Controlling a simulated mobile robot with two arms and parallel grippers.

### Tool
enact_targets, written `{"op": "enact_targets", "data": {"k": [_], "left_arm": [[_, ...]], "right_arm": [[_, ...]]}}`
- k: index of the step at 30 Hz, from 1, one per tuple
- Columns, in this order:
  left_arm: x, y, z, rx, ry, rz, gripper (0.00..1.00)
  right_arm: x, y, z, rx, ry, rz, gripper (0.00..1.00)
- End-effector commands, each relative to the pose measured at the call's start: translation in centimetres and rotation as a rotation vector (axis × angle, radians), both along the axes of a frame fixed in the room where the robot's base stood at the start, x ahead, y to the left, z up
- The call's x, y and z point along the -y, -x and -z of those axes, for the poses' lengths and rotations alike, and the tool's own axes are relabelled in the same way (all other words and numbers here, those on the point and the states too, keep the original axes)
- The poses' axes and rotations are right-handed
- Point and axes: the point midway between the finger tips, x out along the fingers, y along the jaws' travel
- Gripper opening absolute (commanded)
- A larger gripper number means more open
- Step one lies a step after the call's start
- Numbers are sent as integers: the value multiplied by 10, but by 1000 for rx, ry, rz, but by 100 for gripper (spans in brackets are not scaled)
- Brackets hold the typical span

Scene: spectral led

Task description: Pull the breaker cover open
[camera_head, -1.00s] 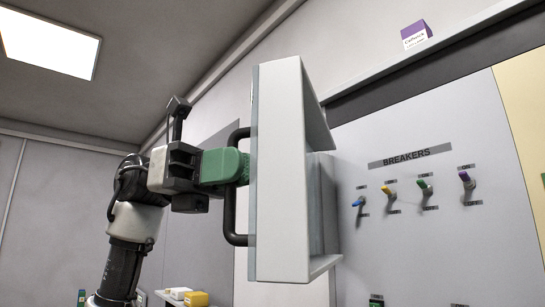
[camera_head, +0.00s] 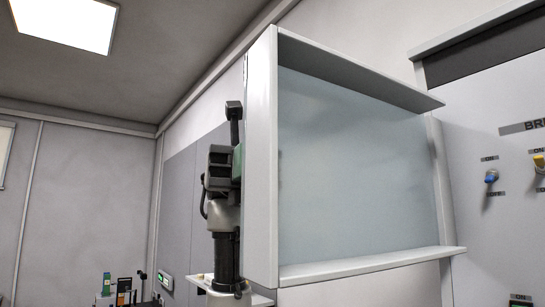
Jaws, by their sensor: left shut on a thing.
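The breaker cover (camera_head: 355,170), a pale translucent panel with a white box-like rim, stands swung wide open on its right edge. Its hollow inner side faces me. My left gripper (camera_head: 238,164), with green fingers, is behind the cover's left edge, on its outer side. It is shut on the cover's dark handle, which the cover now hides. My right gripper is not in view.
The grey breaker panel (camera_head: 480,235) is at the right, with a blue switch (camera_head: 491,177) and a yellow switch (camera_head: 539,164) in sight. A low shelf with small items (camera_head: 125,290) is at the lower left. Walls stand behind.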

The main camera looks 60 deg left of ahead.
Motion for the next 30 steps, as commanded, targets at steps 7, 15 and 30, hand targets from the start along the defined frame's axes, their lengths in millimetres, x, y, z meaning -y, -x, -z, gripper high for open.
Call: {"op": "enact_targets", "data": {"k": [7,15,30], "left_arm": [[-2,1,0,1,-4,5,0],[-1,1,0,0,-3,5,20],[-8,0,0,-1,1,4,38]], "right_arm": [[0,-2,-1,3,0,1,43],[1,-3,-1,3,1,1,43],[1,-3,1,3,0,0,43]]}}
